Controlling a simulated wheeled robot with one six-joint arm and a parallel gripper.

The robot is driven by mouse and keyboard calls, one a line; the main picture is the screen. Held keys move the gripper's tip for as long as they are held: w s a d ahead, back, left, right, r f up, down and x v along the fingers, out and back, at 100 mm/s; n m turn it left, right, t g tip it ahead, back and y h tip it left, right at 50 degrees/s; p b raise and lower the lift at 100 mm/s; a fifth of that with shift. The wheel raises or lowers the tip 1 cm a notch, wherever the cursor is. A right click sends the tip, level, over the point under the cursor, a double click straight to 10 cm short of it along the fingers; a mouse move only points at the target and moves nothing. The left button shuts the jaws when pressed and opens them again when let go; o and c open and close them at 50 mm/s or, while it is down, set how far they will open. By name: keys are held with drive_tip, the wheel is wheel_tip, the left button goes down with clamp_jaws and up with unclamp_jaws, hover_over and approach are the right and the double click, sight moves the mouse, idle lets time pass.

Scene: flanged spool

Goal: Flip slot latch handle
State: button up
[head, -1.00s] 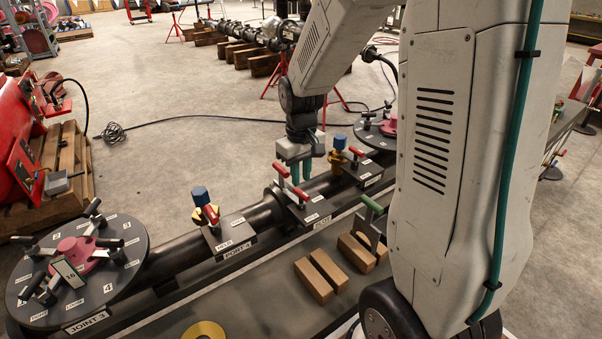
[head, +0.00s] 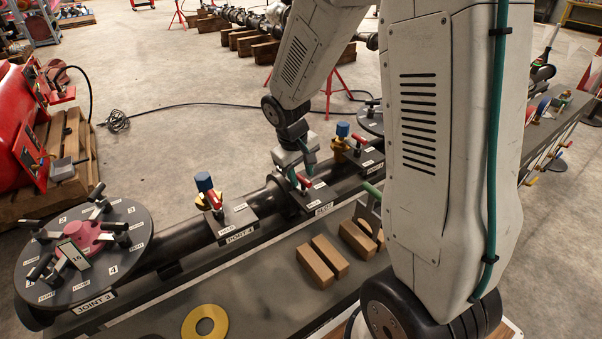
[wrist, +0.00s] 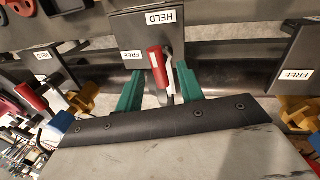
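The slot latch has a red handle (head: 303,181) on a dark plate (head: 318,196) marked SLOT, on the black pipe. The handle also shows in the wrist view (wrist: 156,66), lying near the FREE label (wrist: 132,55), with the HELD label above it. A pale metal lever stands just right of it. My gripper (head: 297,172) is over this plate. In the wrist view its green fingers (wrist: 160,80) are apart, one on each side of the red handle, with gaps visible. Contact is not seen. Part of the latch is hidden by the gripper in the head view.
A PORT-4 latch (head: 214,200) with a blue-topped yellow valve stands to the left. Another latch (head: 359,145) stands to the right. The round JOINT-3 flange (head: 130,262) is at far left.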

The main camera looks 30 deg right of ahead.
drive_tip(key=shift+f, duration=0.15)
clamp_jaws()
drive_tip(key=shift+m, duration=0.6)
unclamp_jaws()
